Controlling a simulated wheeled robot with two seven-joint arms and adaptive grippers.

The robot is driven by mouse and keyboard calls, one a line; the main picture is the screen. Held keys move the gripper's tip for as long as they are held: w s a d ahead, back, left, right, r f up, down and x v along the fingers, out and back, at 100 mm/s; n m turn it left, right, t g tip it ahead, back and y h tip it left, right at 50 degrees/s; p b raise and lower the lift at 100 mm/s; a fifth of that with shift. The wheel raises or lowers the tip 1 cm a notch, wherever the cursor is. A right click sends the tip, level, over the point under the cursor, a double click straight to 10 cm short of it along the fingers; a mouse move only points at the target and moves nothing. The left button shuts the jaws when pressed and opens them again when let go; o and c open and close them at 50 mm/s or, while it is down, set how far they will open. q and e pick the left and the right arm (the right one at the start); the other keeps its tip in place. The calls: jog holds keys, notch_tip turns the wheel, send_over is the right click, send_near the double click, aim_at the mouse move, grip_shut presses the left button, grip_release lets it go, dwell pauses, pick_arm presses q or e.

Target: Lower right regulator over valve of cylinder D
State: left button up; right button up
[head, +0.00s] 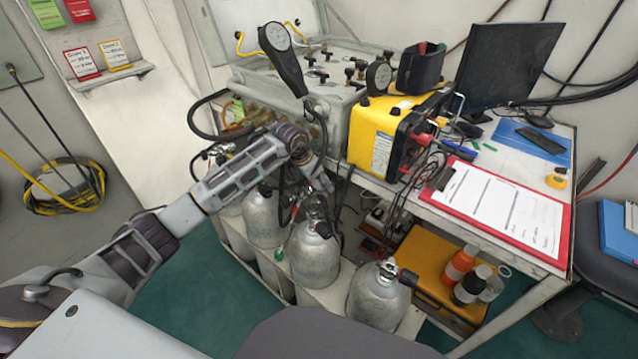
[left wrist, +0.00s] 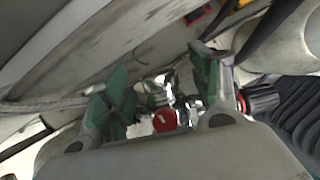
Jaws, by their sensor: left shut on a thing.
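My left gripper (head: 318,180) is above the row of grey cylinders, close over the valve of the middle one (head: 315,255). It is shut on a regulator, mostly hidden by the gripper and dark hoses in the head view. In the left wrist view, the left gripper (left wrist: 160,90) has green finger pads on either side of shiny metal fittings with a red round cap (left wrist: 165,120). Whether the regulator touches the valve is unclear. The front right cylinder (head: 378,298) has a bare valve (head: 388,270). I cannot read which cylinder is D. My right gripper is out of view.
A yellow case (head: 382,130) and a red clipboard (head: 500,205) are on the bench right of the gripper. A panel box (head: 320,75) with gauges stands behind it. Black hoses hang around the gripper. Bottles (head: 462,262) stand on an orange case at lower right.

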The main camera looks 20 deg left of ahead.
pick_arm(q)
jog(key=shift+d, duration=0.1)
jog(key=shift+s+d, duration=0.35)
jog(key=shift+d, duration=0.1)
jog(key=s+d, duration=0.1)
jog(key=s+d+p, duration=0.1)
jog(key=d, duration=0.1)
jog(key=s+d, duration=0.1)
jog(key=shift+d, duration=0.15)
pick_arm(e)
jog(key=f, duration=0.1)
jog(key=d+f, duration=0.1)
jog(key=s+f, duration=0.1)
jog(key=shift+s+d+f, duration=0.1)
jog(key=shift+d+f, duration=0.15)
pick_arm(q)
jog(key=shift+d, duration=0.2)
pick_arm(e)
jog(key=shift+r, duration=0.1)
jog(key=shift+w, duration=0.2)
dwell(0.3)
pick_arm(q)
jog(key=shift+f+b, duration=1.05)
jog(key=shift+f, duration=0.8)
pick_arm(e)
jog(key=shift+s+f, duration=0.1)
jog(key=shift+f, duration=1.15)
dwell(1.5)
